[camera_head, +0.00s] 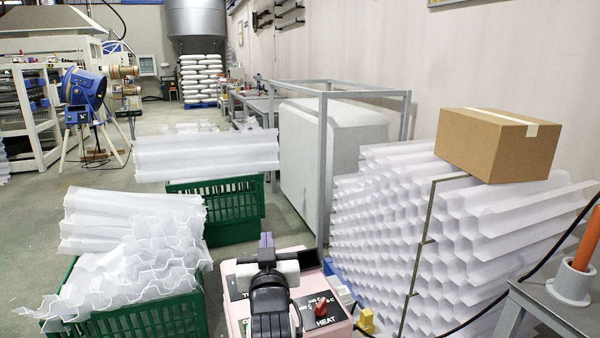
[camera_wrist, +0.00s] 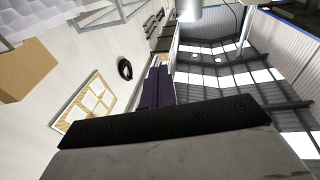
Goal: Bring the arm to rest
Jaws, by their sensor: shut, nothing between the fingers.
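My gripper (camera_head: 266,240) shows at the lower middle of the head view, in front of a pink box with dials. Its purple fingers are together and hold nothing. In the wrist view my gripper (camera_wrist: 160,72) points up the picture, with its two fingers side by side and shut. Beyond the fingers are the wall and the roof, and nothing touches them. From the head view I cannot tell how far the gripper is from the pink box.
The pink box (camera_head: 312,310) has a red knob marked HEAT. A green crate (camera_head: 165,322) of corrugated sheets stands at left, another (camera_head: 235,207) behind. A cardboard box (camera_head: 498,146) sits on stacked white sheets (camera_head: 378,220) at right. Bare floor (camera_head: 30,230) shows at far left.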

